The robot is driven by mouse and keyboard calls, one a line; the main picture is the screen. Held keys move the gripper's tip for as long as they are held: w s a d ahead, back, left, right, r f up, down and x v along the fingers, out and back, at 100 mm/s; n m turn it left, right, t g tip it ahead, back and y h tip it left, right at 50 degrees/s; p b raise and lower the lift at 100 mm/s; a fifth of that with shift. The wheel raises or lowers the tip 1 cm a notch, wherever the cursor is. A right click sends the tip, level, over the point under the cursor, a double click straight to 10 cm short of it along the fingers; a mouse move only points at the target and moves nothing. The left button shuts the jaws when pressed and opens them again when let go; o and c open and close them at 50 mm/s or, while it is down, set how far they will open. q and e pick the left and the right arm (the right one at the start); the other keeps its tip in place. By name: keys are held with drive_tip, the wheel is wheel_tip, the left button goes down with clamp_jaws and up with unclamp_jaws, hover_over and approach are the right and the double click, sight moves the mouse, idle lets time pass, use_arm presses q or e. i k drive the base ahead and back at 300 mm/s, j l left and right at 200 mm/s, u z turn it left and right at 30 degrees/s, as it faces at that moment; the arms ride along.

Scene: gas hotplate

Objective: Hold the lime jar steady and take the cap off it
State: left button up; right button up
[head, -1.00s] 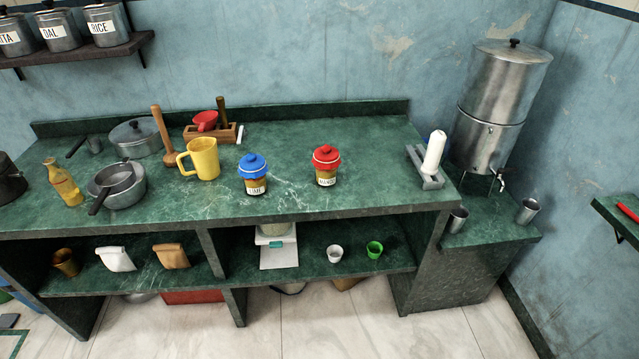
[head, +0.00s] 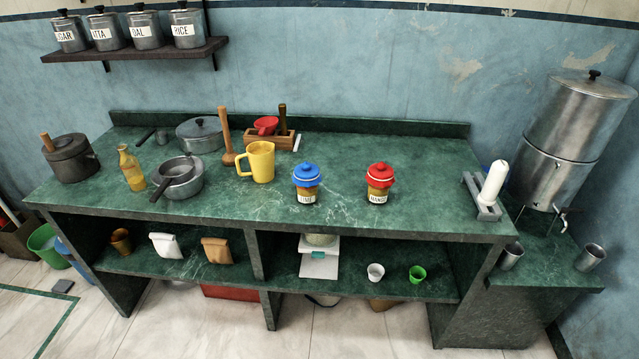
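The lime jar (head: 307,196) stands upright on the green counter (head: 340,222), with a white label reading LIME. Its blue cap (head: 306,174) with a round knob is on it. A similar jar with a red cap, the mango jar (head: 378,195), stands apart to its right. Neither of my grippers shows in the head view.
A yellow jug (head: 259,162) stands left of the lime jar, with a wooden rack (head: 281,141) behind it. Pans (head: 184,183) and an oil bottle (head: 130,168) are further left. A white roll on a grey stand (head: 482,205) is at right. Counter around both jars is clear.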

sight(305, 197)
drive_tip(key=i+j+z, duration=0.15)
drive_tip(key=j, duration=0.25)
drive_tip(key=i+j+z, duration=0.15)
drive_tip(key=j, duration=0.25)
drive_tip(key=i+j+z, duration=0.15)
drive_tip(key=j, duration=0.3)
drive_tip(key=i+j+z, duration=0.15)
drive_tip(key=j, duration=0.3)
drive_tip(key=k+l, duration=0.05)
